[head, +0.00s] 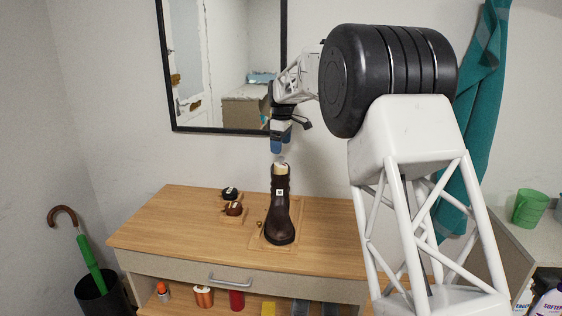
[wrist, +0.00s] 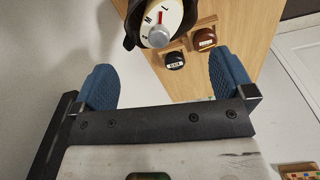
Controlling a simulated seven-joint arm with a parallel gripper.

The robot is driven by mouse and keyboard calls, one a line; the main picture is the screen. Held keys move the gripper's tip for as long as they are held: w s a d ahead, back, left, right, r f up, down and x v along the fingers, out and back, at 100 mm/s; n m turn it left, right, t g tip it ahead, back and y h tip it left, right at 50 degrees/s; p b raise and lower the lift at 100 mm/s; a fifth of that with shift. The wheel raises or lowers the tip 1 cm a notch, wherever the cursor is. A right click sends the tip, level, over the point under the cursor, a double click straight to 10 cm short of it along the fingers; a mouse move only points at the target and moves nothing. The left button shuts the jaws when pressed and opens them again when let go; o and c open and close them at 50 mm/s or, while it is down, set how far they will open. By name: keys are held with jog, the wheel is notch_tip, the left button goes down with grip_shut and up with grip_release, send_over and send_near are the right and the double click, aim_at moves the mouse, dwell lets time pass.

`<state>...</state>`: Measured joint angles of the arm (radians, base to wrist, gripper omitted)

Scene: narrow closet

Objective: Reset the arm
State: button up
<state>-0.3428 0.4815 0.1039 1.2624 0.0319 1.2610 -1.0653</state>
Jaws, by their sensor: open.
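My gripper (head: 281,143) is up in front of the wall, above the wooden dresser top (head: 165,217), with its blue fingers pointing down. In the wrist view my gripper (wrist: 165,85) shows its two blue fingers wide apart with nothing between them. A dark brown boot (head: 280,212) stands upright on a thin wooden board below the gripper, with something pale in its top. The boot also shows in the wrist view (wrist: 131,38), its opening holding a white round piece with a red mark. The fingers are apart from the boot.
Two small round tins, one black (head: 229,193) and one brown (head: 234,209), sit on small wooden bases left of the boot. A framed mirror (head: 170,90) hangs behind. A green umbrella (head: 90,262) stands at the left. A teal cloth (head: 478,120) hangs at the right. The dresser's left part is clear.

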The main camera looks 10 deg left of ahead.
jog(key=s+d+r+m+t, duration=0.1)
jog(key=s+d+r+m, duration=0.3)
jog(key=s+d, duration=0.95)
jog(key=s+d+r+m, duration=0.45)
jog(key=s+d, duration=0.55)
jog(key=s, duration=0.6)
jog(key=s+d+f+m, duration=0.2)
jog(key=s+d+f, duration=0.1)
jog(key=s, duration=0.8)
jog(key=s+d+f+m+t, duration=0.1)
jog(key=s+d+f+m, duration=0.2)
jog(key=s, duration=0.9)
jog(key=s+d+f+m, duration=0.2)
jog(key=s+d+f, duration=0.3)
jog(key=s, duration=0.7)
jog(key=shift+s+f+m+h, duration=0.15)
jog(key=shift+f+m+h, duration=0.2)
jog(key=shift+f, duration=0.3)
jog(key=shift+r, duration=0.1)
